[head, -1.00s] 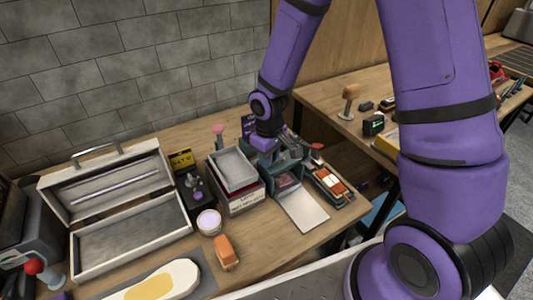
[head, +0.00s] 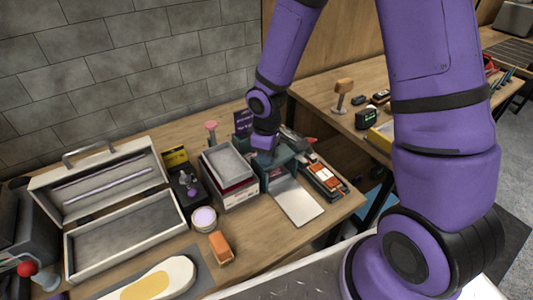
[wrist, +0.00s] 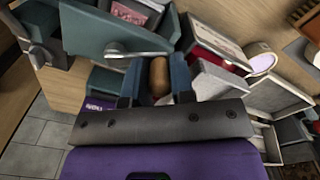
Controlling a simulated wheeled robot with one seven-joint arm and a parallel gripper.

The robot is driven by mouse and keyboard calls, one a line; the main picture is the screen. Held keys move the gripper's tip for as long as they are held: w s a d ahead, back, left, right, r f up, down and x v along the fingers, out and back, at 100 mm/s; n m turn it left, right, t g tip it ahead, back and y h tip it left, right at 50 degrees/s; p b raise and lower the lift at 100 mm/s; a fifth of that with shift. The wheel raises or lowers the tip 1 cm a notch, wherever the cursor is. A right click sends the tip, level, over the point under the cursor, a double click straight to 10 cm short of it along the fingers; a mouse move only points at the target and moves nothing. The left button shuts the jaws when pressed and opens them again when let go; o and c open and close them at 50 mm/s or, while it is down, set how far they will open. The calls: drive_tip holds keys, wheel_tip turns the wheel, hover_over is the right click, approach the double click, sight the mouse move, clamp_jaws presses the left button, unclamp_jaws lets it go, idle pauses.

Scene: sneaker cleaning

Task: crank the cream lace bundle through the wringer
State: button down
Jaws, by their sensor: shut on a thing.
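The wringer is a teal machine with a pale tray (head: 298,203) in front, on the wooden bench in the head view. Its teal body (wrist: 110,38) fills the upper left of the wrist view, with a grey metal crank arm (wrist: 140,54) across it. My gripper (wrist: 157,72) is shut on the brown crank handle (wrist: 160,76), which stands between its two blue-grey fingers. In the head view my gripper (head: 264,151) is at the wringer's back left, its fingertips mostly hidden. I cannot make out the cream lace bundle; something pinkish shows in the wringer's opening.
A grey tray on a box (head: 229,166) stands close left of the wringer. A tool holder with orange items (head: 324,180) is close on its right. An open case (head: 125,225), a round tub (head: 204,218) and an orange block (head: 221,247) lie further left and in front.

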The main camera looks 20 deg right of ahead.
drive_tip(key=c, duration=1)
unclamp_jaws()
drive_tip(key=shift+o, duration=0.2)
wheel_tip(320, 180, up, 11)
drive_tip(key=shift+f, duration=0.1)
